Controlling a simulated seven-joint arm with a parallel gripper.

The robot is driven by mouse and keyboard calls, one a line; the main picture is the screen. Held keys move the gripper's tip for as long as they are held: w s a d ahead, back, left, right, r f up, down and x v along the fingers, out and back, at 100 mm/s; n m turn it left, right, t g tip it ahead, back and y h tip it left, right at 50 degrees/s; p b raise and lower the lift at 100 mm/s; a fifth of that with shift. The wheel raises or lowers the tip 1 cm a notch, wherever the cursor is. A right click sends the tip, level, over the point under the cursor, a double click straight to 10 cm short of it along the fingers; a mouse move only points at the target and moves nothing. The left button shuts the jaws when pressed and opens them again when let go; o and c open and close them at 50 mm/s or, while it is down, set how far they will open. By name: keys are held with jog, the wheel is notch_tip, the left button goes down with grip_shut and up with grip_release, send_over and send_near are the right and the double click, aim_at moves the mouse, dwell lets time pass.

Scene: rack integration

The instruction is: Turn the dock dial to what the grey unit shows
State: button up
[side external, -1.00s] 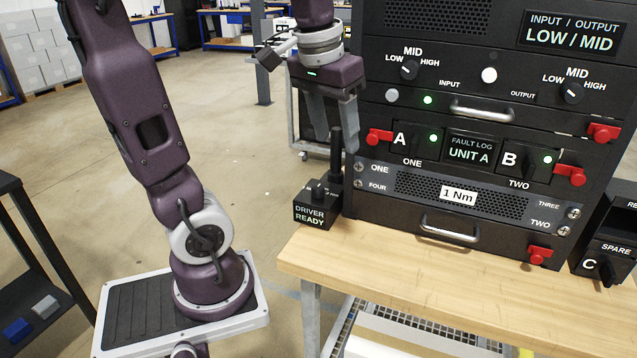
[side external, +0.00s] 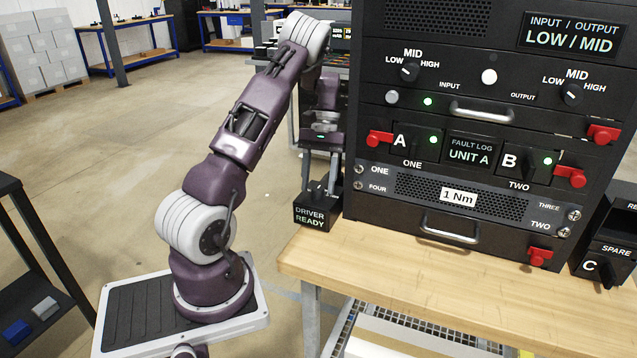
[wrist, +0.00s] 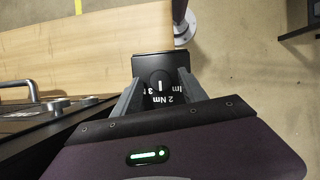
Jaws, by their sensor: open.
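The grey unit (side external: 380,183) in the rack carries a white label reading "1 Nm" (side external: 459,196). The dock (side external: 316,213), a black box with a "DRIVER READY" screen, stands at the bench's left edge. Its black dial (wrist: 159,82) shows in the wrist view, with "2 Nm" beside it and partly covered 1 and 3 marks. The dial's white line lies roughly toward the 2 Nm mark. My gripper (side external: 320,182) is open and points down above the dock. In the wrist view its fingers (wrist: 160,86) stand either side of the dial; contact cannot be told.
The rack (side external: 375,130) rises close to the right of my gripper, with red latches and handles (side external: 450,228) on its front. The wooden bench top (side external: 400,270) is clear in front. A spare module C (side external: 606,268) stands at the far right.

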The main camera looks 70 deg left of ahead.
jog(key=shift+f, duration=0.15)
grip_shut()
jog(key=shift+n, duration=0.3)
jog(key=n+t, duration=0.1)
jog(key=n, duration=0.1)
jog(key=n+t+h, duration=0.1)
jog(key=n, duration=0.2)
jog(key=shift+s, duration=0.15)
jog(key=n+t, duration=0.1)
jog(key=n, duration=0.2)
jog(key=n+t, duration=0.1)
jog(key=n, duration=0.2)
jog(key=shift+s+y, duration=0.15)
jog(key=shift+y, duration=0.15)
jog(key=shift+n+t, duration=0.3)
grip_release()
